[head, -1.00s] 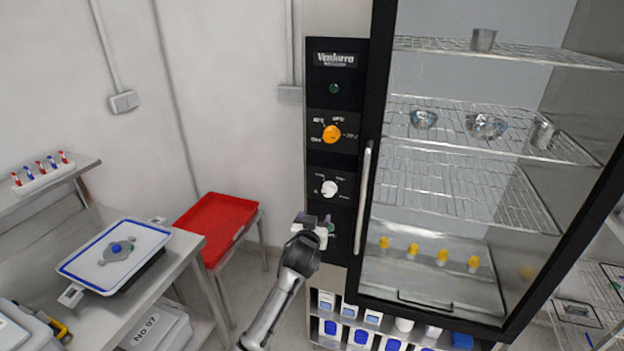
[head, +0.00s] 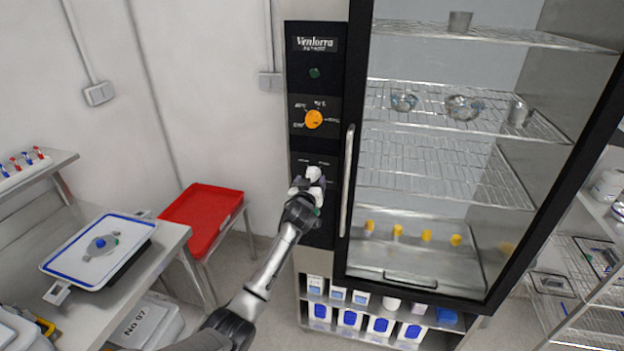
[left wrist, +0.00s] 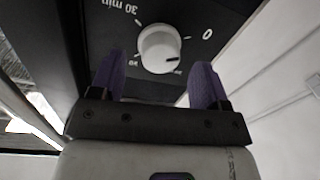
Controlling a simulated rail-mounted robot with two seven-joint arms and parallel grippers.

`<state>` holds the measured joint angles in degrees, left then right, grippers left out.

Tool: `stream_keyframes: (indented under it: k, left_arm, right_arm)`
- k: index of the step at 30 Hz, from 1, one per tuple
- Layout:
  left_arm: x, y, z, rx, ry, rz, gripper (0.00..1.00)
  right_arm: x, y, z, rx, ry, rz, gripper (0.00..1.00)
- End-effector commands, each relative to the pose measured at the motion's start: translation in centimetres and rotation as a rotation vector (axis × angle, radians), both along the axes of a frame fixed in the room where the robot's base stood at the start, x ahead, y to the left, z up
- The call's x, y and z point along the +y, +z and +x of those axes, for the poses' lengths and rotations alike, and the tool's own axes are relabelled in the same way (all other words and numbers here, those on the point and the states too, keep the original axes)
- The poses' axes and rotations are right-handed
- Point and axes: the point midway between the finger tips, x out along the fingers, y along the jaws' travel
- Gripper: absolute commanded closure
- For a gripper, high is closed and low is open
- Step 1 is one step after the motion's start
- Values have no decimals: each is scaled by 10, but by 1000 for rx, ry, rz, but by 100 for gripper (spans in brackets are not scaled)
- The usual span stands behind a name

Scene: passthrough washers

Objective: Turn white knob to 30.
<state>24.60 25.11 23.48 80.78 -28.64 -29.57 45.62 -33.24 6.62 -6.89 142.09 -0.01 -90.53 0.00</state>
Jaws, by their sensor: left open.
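The white knob (head: 313,173) is on the black control panel of the cabinet, below the orange knob (head: 313,119). In the left wrist view the white knob (left wrist: 159,48) shows a dark pointer mark on its face, and "30 min" and "0" labels around it. My left gripper (head: 306,186) is just below and in front of the white knob, partly covering its dial in the head view. In the left wrist view the open purple fingers (left wrist: 155,80) stand on either side of the knob's lower part, apart from it. My right gripper is not in view.
The cabinet's vertical door handle (head: 347,180) is close to the right of the knob. A green button (head: 314,72) is higher on the panel. A red tray (head: 202,215) on a stand and a steel table are to the left.

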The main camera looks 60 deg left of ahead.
Motion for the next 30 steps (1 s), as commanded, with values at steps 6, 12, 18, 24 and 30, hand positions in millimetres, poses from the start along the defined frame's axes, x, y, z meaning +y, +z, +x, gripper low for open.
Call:
stream_keyframes:
  k: [6, 12, 18, 24, 30]
  left_arm:
    - [13, 0, 14, 0, 0, 0, 31]
    - [18, 0, 18, 1, 0, 1, 31]
    - [19, 0, 18, 1, 0, 1, 31]
    - [19, 0, 18, 1, 0, 1, 38]
    - [19, 0, 18, 1, 0, 1, 57]
  right_arm:
    - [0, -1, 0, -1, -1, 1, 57]
    - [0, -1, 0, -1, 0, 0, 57]
    - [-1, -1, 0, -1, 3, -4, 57]
    - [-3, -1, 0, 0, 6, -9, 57]
    - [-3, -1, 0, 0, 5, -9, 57]
